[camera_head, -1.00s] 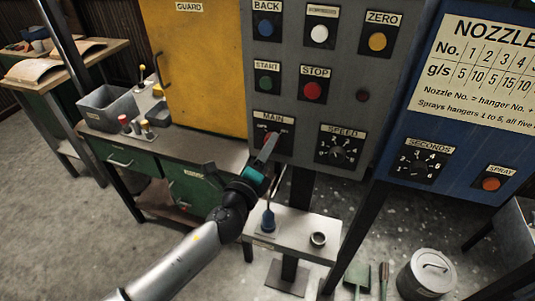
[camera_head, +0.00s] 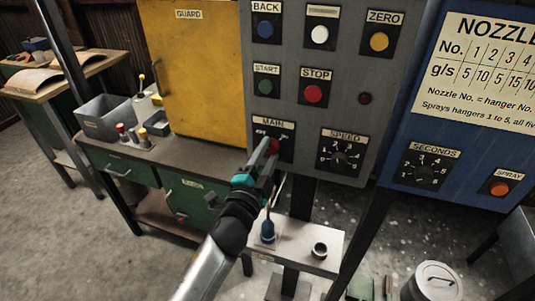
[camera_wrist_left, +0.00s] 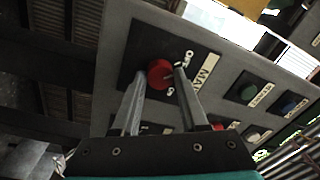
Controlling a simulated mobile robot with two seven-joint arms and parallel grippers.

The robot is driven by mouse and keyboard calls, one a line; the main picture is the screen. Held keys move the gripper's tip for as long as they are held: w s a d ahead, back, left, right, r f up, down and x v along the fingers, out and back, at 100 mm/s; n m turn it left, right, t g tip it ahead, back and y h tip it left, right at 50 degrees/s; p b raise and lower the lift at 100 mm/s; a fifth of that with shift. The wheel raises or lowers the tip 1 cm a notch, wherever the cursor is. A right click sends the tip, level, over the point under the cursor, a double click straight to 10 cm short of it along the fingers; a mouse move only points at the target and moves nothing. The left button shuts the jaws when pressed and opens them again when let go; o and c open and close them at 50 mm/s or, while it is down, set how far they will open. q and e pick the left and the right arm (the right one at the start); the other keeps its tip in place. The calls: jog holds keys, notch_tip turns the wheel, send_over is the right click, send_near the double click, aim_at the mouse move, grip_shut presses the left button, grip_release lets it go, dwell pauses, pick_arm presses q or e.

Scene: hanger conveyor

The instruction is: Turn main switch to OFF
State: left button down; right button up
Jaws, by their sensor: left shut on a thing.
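The main switch is a red knob (camera_head: 273,146) on a black plate under the MAIN label (camera_head: 273,124), low on the grey control panel (camera_head: 301,105). My left gripper (camera_head: 268,153) reaches up to it from below. In the left wrist view, the red knob (camera_wrist_left: 160,74) sits between the tips of the two fingers (camera_wrist_left: 160,80), and the gripper is shut on it. ON and OFF markings beside the knob are partly hidden by a finger. Which way the knob points is too small to tell. My right gripper does not show.
The SPEED dial (camera_head: 342,157) is just right of the main switch, with the STOP button (camera_head: 313,94) above. The yellow guard (camera_head: 190,65) is at left.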

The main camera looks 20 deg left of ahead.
pick_arm(q)
jog(key=shift+n, duration=1)
jog(key=shift+c, duration=2.2)
grip_release()
jog(key=s, duration=1.5)
jog(key=shift+s+a+f+b, duration=0.15)
jog(key=shift+a+f+b, duration=0.05)
jog(key=shift+f+b, duration=0.2)
